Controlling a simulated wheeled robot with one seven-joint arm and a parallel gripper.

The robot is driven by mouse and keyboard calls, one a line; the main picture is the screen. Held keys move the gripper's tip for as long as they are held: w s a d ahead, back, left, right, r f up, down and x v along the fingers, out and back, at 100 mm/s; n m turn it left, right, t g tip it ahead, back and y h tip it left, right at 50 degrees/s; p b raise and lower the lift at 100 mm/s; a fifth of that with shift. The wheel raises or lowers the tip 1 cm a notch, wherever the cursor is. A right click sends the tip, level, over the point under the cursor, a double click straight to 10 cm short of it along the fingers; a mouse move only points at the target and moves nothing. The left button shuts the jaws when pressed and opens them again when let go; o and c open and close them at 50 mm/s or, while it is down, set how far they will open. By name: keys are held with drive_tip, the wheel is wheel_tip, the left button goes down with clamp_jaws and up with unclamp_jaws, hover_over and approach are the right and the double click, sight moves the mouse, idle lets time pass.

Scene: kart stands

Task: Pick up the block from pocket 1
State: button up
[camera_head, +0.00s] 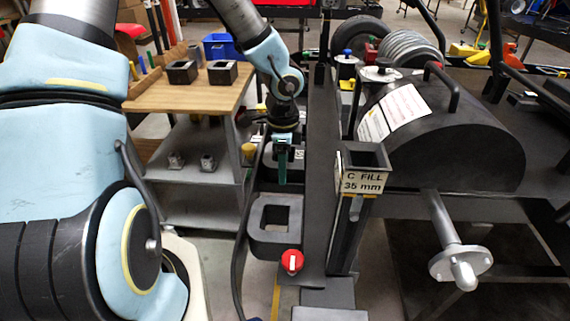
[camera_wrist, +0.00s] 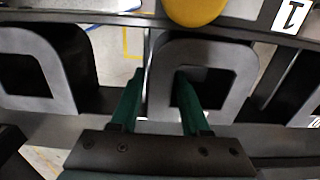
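My gripper (camera_head: 283,170) points down at a row of dark square pockets beside the black upright. A tag reading 1 (camera_wrist: 291,16) is at the upper right of the wrist view. I cannot make out a block in the visible openings. The front pocket (camera_head: 262,239) looks empty in the head view.
A wooden-topped cart (camera_head: 190,95) at left bears two dark square pieces with holes. A black post labelled C FILL 35 mm (camera_head: 362,184) stands right of the pockets. A red knob (camera_head: 292,262) is on the near side. A yellow round thing (camera_wrist: 194,10) is near the fingers.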

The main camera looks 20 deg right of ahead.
clamp_jaws()
idle(1.0)
